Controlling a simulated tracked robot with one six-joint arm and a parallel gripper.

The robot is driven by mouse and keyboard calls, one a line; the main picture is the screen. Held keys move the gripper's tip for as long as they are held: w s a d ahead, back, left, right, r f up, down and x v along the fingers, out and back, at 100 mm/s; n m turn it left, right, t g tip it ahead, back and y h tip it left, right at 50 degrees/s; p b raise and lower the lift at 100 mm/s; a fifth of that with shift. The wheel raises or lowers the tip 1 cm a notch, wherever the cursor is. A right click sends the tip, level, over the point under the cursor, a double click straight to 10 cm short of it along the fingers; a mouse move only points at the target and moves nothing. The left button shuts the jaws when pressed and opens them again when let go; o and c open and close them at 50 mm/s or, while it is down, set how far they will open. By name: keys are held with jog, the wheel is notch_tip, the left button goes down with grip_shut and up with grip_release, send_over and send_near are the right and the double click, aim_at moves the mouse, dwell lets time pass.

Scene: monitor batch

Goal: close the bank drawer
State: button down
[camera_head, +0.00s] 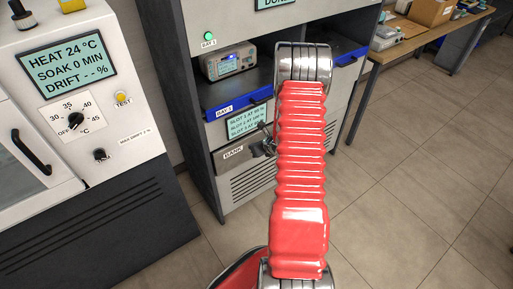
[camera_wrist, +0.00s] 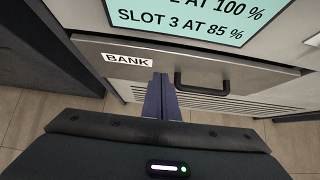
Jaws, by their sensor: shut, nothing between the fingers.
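The bank drawer (camera_head: 233,154) is a grey front low in the grey cabinet, below a small screen. In the wrist view its front (camera_wrist: 220,65) carries a white BANK label (camera_wrist: 127,60) and a dark bar handle (camera_wrist: 202,84). In the head view my red arm hides the drawer's right part.
Above the drawer, the slot screen (camera_head: 246,122) and a blue-edged bay shelf (camera_head: 238,104) with an instrument (camera_head: 229,62) show. A white oven-like unit (camera_head: 75,100) stands at left. A wooden table (camera_head: 425,38) is at back right. The tiled floor (camera_head: 420,190) at right is clear.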

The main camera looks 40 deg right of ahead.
jog(key=v, duration=1)
jog(key=shift+s, duration=0.2)
jog(key=shift+a+r, duration=0.1)
jog(key=s+a+r+n+g+y, duration=0.25)
jog(key=a+r+n, duration=0.35)
jog(key=a+n, duration=0.45)
jog(key=s+a+r+n+g+y, duration=0.25)
jog(key=a+r+n+y, duration=0.2)
jog(key=a+n, duration=0.55)
jog(key=s+a+r+n+h, duration=0.2)
jog(key=s+a+r+n, duration=0.1)
jog(key=a+r+n, duration=0.2)
jog(key=s+a+r+n+t+h, duration=0.1)
jog(key=s+a+r+n, duration=0.3)
jog(key=r, duration=0.5)
jog(key=s+a+r+n+h, duration=0.3)
jog(key=s+a+r+n, duration=0.1)
jog(key=a+r+n, duration=0.2)
jog(key=shift+s+a+r+n+t, duration=0.15)
jog(key=shift+a+r+n+t, duration=0.15)
jog(key=shift+r+n, duration=0.5)
